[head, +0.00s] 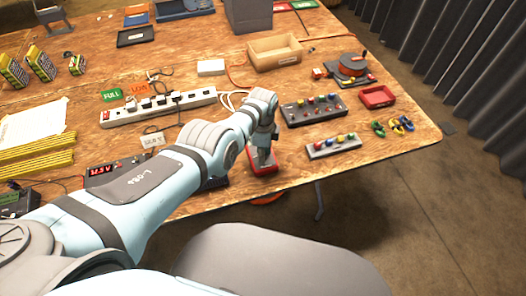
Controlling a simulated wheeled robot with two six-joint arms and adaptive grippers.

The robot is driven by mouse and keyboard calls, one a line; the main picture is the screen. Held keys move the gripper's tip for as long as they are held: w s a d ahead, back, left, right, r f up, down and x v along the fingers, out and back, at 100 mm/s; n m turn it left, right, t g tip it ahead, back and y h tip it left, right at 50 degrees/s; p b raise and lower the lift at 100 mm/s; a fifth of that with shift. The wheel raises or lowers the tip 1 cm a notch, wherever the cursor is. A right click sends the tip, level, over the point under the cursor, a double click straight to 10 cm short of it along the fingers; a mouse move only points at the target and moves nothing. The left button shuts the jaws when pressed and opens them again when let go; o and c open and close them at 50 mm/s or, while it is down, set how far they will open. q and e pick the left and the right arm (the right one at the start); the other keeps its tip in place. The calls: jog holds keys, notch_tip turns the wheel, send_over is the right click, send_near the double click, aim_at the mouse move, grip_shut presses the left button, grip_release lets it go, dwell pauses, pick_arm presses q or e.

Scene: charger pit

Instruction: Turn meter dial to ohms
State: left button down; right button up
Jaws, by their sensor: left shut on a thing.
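The meter (259,170) is a small red-edged device lying near the front edge of the wooden table. My left gripper (263,160) comes down over it from above, with its fingers shut on the meter's dial. The dial itself and most of the meter's face are hidden by the gripper, so its setting cannot be read. My right gripper is not in view.
A grey terminal box (314,108) and a smaller strip with coloured knobs (333,147) stand to the right. A white power strip (160,108) lies behind my left arm. A red tray (377,97) and coloured clips (393,127) are farther right.

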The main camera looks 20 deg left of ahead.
pick_arm(q)
jog(key=shift+m, duration=0.4)
jog(key=c, duration=1.4)
grip_release()
jog(key=shift+w+r, duration=0.1)
jog(key=shift+r, duration=0.2)
notch_tip(320, 180, up, 11)
jog(key=shift+r, duration=0.15)
